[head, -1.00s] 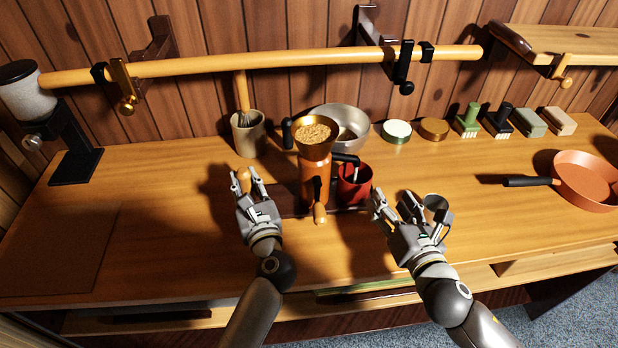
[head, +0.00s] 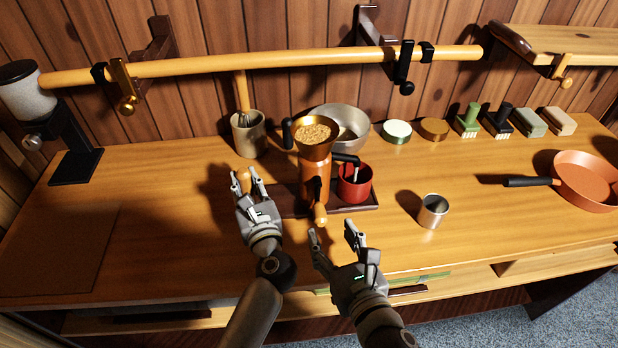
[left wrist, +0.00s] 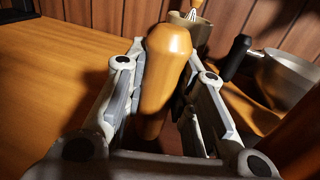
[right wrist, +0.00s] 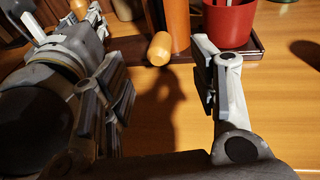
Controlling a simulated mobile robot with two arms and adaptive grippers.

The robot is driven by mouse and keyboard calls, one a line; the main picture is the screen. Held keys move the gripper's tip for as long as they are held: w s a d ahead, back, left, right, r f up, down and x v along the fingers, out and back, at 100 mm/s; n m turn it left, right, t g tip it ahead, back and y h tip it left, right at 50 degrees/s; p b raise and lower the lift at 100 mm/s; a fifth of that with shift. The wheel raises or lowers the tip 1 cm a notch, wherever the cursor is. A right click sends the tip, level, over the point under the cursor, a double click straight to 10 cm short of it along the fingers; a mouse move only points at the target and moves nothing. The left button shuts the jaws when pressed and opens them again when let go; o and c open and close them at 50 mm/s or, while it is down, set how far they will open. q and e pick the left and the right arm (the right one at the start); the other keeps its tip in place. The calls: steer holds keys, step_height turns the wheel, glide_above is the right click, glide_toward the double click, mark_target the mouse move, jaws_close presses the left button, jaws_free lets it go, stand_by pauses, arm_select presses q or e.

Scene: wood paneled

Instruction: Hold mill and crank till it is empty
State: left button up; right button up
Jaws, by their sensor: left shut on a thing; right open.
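The mill (head: 314,175) is a copper-orange cylinder standing upright, with a gold hopper heaped with tan grain (head: 314,131). A pale wooden knob (head: 320,214) juts from its front; this knob also shows in the right wrist view (right wrist: 160,48). My left gripper (head: 249,178) is shut on a wooden handle (left wrist: 165,70) at the mill's left; the handle stands upright between its fingers in the left wrist view. How the handle joins the mill is hidden. My right gripper (head: 331,230) is open and empty, in front of and below the front knob, apart from it.
A red cup (head: 354,185) stands right of the mill on a dark tray (head: 365,208). A metal cup (head: 433,211) stands farther right. Behind are a whisk pot (head: 248,135) and a steel bowl (head: 350,125). An orange pan (head: 585,185) lies at right.

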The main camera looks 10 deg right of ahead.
mark_target(324, 222)
steer(key=shift+x, duration=3.45)
steer(key=c, duration=1)
steer(key=a, duration=0.1)
steer(key=a+r, duration=0.1)
steer(key=a, duration=0.2)
steer(key=shift+s+r, duration=0.1)
steer(key=shift+r, duration=0.25)
steer(key=o, duration=1)
steer(key=shift+s, duration=0.15)
steer(key=shift+s, duration=0.2)
steer(key=v, duration=0.7)
steer(key=shift+s, duration=0.25)
steer(key=shift+d+r, duration=0.1)
